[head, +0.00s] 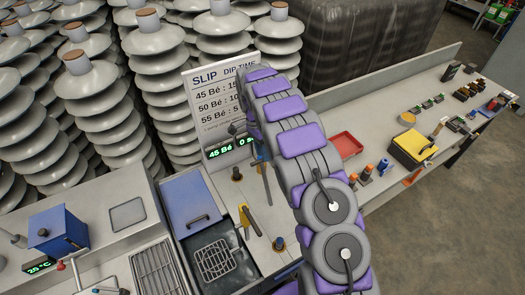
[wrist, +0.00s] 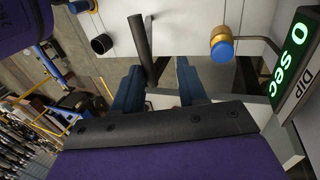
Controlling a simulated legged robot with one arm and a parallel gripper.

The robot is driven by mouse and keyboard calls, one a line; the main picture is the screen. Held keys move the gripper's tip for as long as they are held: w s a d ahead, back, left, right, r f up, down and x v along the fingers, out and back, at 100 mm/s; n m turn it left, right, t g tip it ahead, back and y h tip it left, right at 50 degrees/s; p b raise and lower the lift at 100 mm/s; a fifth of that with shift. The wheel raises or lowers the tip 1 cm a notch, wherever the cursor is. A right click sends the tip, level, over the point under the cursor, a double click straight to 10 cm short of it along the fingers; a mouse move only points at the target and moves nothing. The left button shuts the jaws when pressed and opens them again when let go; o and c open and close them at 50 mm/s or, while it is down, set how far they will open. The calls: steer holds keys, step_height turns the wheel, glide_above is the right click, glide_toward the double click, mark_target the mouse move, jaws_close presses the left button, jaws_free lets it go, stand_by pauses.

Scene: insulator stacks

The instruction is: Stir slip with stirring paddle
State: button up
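My gripper (wrist: 160,86) shows in the wrist view as two dark blue fingers with a clear gap between them. A dark upright handle (wrist: 142,48) stands just beyond the left finger; I cannot tell whether they touch. In the head view, my arm curves over the bench and mostly hides the gripper; a blue finger (head: 266,178) shows beside it. I cannot tell which is the stirring paddle. The slip surface is not clearly seen.
The slip sign (head: 222,100) stands behind, with a green display (head: 221,151) reading 45 Bé and 0 s. Insulator stacks (head: 160,80) crowd the back left. A wire basket (head: 214,259) is in front. A red tray (head: 346,145) and yellow-topped box (head: 412,147) lie right.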

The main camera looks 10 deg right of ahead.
steer(key=p+v, duration=1.2)
steer(key=v, duration=0.5)
steer(key=shift+p, duration=0.3)
steer(key=shift+w+a, duration=0.1)
steer(key=shift+w, duration=0.05)
stand_by(0.8)
